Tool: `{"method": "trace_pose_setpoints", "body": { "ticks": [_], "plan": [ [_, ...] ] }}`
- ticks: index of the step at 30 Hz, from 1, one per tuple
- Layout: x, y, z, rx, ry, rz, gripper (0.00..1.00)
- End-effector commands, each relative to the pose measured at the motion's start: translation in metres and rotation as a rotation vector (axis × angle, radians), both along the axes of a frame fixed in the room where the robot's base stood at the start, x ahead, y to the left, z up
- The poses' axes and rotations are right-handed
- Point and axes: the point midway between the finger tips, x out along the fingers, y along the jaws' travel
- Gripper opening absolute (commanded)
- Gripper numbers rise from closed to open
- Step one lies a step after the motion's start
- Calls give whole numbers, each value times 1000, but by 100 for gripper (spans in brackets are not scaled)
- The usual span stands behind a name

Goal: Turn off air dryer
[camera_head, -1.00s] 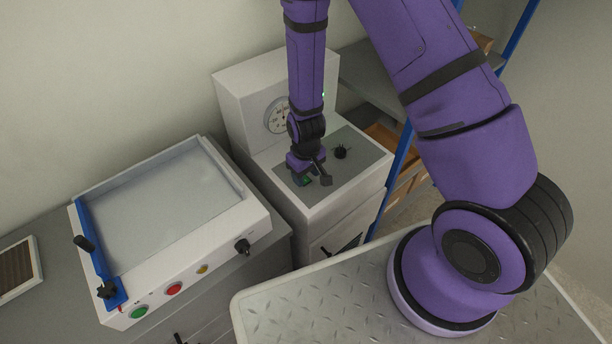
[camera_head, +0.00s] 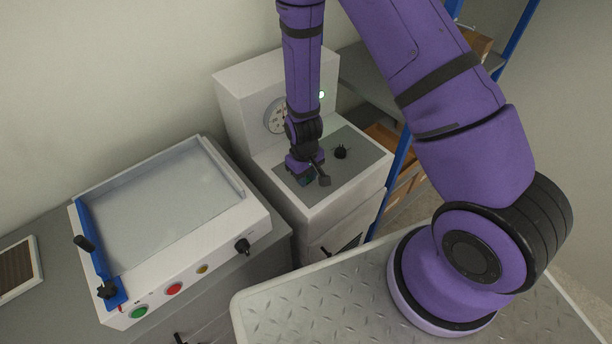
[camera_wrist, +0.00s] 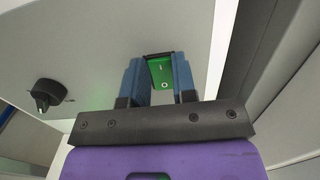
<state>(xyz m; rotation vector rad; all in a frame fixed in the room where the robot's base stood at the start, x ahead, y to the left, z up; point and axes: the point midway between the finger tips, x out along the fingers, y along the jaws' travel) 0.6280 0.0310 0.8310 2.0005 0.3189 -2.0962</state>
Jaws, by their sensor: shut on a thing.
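The air dryer (camera_head: 345,195) is a white cabinet with a grey top panel, standing in the middle of the head view. Its green rocker switch (camera_wrist: 161,72), marked I and O, shows in the wrist view. My gripper (camera_wrist: 159,66) has its blue fingers on either side of this switch, shut on it. In the head view my gripper (camera_head: 306,181) is low over the front left of the panel and hides the switch. A black knob (camera_head: 340,152) stands on the panel, to the right of my gripper; it also shows in the wrist view (camera_wrist: 50,95).
A round gauge (camera_head: 276,116) and a small lit lamp (camera_head: 321,95) are on the upright back housing. A white box former (camera_head: 170,230) with a blue bar and coloured buttons stands to the left. A blue-framed shelf (camera_head: 398,170) stands to the right.

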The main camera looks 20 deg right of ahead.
Motion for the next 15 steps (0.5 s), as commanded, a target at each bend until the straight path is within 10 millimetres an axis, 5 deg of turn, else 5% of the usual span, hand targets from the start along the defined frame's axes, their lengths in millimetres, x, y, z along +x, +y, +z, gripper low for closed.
{"method": "trace_pose_setpoints", "body": {
  "ticks": [15],
  "plan": [
    [5,2,2,-67,202,1,2]
  ]
}}
